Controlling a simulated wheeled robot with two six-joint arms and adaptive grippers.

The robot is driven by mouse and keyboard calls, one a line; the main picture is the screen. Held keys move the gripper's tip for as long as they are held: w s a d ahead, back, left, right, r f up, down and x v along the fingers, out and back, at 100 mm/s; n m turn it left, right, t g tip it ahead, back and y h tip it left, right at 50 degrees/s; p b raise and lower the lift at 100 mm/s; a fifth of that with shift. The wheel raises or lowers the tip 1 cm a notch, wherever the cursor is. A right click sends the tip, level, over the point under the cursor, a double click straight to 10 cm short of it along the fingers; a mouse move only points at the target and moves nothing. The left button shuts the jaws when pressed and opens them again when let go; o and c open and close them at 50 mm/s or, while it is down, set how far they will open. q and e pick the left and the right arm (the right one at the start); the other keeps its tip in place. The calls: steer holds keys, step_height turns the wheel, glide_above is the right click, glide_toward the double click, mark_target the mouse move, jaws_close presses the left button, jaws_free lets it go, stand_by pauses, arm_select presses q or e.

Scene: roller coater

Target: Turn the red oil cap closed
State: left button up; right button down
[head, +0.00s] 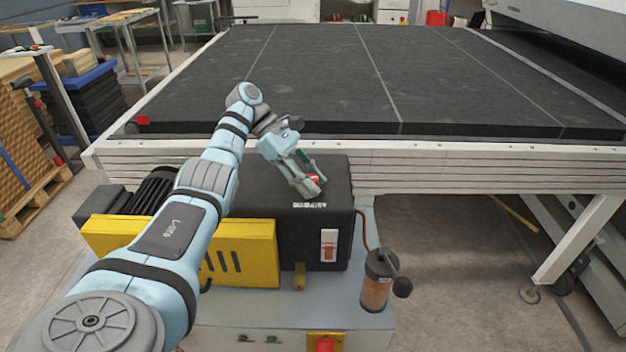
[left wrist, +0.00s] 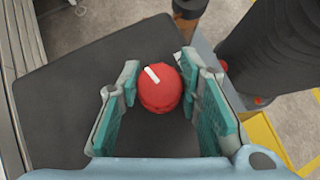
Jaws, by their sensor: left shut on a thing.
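The red oil cap (left wrist: 160,88) sits on top of the black tank (head: 318,220), with a white mark on its face. It also shows in the head view (head: 315,180), partly covered by the fingers. My left gripper (head: 310,186) reaches down over the tank from the left. In the left wrist view its two teal-padded fingers (left wrist: 160,92) stand one on each side of the cap and are shut on it. My right gripper is in neither view.
The white frame (head: 450,165) of the wide black conveyor bed (head: 330,75) runs close behind. A red button (head: 326,343) is below.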

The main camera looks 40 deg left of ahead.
arm_select(q)
steer(key=shift+r, duration=0.1)
steer(key=o, duration=1.1)
steer(key=shift+a, duration=0.15)
steer(key=shift+o, duration=0.2)
steer(key=s+r+n+t+y+p, duration=0.3)
steer(key=s+r+n+y+p, duration=0.2)
steer(key=r+n+y+p, duration=0.7)
steer(key=n+h, duration=0.3)
glide_toward(297, 193)
steer(key=w+f, duration=0.1)
steer(key=w, duration=0.1)
steer(key=w+d+f, duration=0.1)
steer(key=w+f, duration=0.1)
steer(key=w+d+f, duration=0.1)
steer(key=w+f, duration=0.1)
steer(key=shift+w, duration=0.2)
steer(key=c, duration=1.1)
